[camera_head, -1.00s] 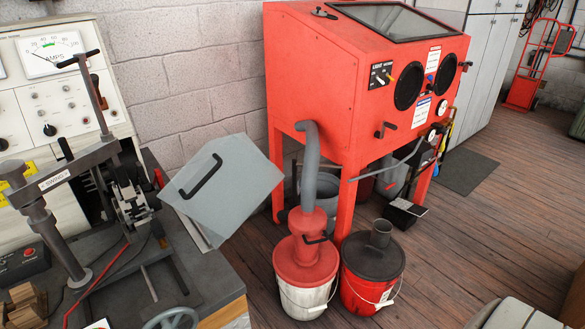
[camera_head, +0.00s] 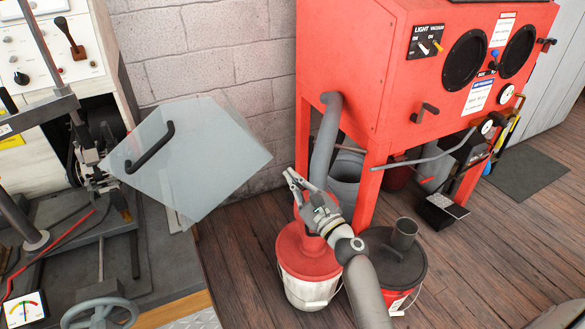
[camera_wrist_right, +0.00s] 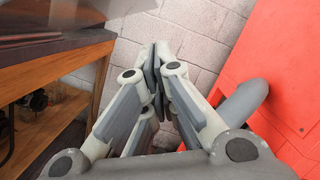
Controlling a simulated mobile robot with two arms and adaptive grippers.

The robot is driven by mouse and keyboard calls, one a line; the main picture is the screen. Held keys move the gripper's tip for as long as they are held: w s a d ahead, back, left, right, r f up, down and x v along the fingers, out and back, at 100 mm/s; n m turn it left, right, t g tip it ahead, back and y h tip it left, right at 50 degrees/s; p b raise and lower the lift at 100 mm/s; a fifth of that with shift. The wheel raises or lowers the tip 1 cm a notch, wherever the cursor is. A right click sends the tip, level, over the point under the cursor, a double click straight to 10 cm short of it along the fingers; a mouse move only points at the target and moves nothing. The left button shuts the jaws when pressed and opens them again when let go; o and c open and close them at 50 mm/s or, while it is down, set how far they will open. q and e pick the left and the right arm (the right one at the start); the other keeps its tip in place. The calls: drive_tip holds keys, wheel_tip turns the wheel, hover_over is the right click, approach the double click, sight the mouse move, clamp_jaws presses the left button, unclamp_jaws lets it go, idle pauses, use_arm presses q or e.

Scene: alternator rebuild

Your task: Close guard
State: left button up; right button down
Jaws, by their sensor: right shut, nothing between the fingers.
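The guard (camera_head: 200,155) is a clear, greyish panel with a black handle (camera_head: 150,147). It stands tilted out over the right end of the test bench in the head view, swung away from the clamp mechanism at left. My right gripper (camera_head: 291,178) is shut and empty, in front of the red cabinet's left leg and to the right of the guard, apart from it. In the right wrist view its fingers (camera_wrist_right: 156,65) meet at the tips with the block wall behind. My left gripper is not in view.
A red blast cabinet (camera_head: 385,60) stands at the right with a grey hose (camera_head: 325,140). A white bucket with red lid (camera_head: 305,265) and a red bucket with dark lid (camera_head: 395,265) stand below my arm. A handwheel (camera_head: 100,312) is at the bench front.

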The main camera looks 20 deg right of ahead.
drive_tip(key=w+a+r+p, duration=0.3)
drive_tip(key=w+r+p, duration=0.1)
drive_tip(key=w, duration=0.4)
drive_tip(key=shift+w+a+r, duration=0.15)
drive_tip(key=shift+a+r, duration=0.1)
drive_tip(key=shift+r, duration=0.25)
drive_tip(key=shift+r, duration=0.1)
